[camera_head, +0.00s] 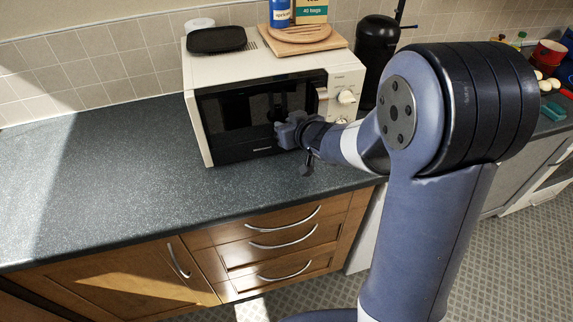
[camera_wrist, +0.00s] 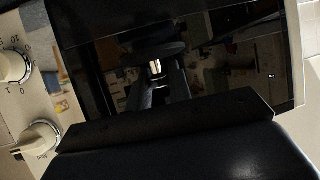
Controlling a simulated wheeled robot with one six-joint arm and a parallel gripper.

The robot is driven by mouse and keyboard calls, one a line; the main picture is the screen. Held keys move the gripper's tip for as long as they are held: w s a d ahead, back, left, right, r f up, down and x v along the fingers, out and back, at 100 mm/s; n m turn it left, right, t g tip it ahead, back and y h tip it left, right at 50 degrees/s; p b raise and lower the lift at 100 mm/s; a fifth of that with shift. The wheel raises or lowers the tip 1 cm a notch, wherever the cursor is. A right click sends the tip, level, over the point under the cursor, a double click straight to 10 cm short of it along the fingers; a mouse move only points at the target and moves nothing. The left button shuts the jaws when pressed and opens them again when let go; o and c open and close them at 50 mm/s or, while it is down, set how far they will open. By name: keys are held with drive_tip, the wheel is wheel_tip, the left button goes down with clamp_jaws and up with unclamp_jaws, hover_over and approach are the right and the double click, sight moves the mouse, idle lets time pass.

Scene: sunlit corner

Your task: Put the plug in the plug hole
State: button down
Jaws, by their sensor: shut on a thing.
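My gripper (camera_head: 287,130) is in front of the dark glass door of a cream microwave (camera_head: 196,130). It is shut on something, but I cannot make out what. In the wrist view, a broad black part of my gripper (camera_wrist: 170,122) fills the lower middle and hides what lies below. The door glass (camera_wrist: 215,75) behind it mirrors dark shapes and a small pale patch. I cannot tell whether my gripper touches the door. I cannot identify a plug or a plug hole in either view.
The grey worktop (camera_head: 90,180) is clear left of the microwave. A black tray (camera_head: 216,39) and a wooden board (camera_head: 303,40) with packages lie on top of it. A black appliance (camera_head: 376,55) stands behind my arm. Drawers (camera_head: 280,240) are below.

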sight(287, 165)
wheel_tip(287, 165, down, 12)
drive_tip(key=shift+r+b, duration=0.1)
drive_tip(key=shift+b, duration=0.45)
drive_tip(key=c, duration=1.3)
unclamp_jaws()
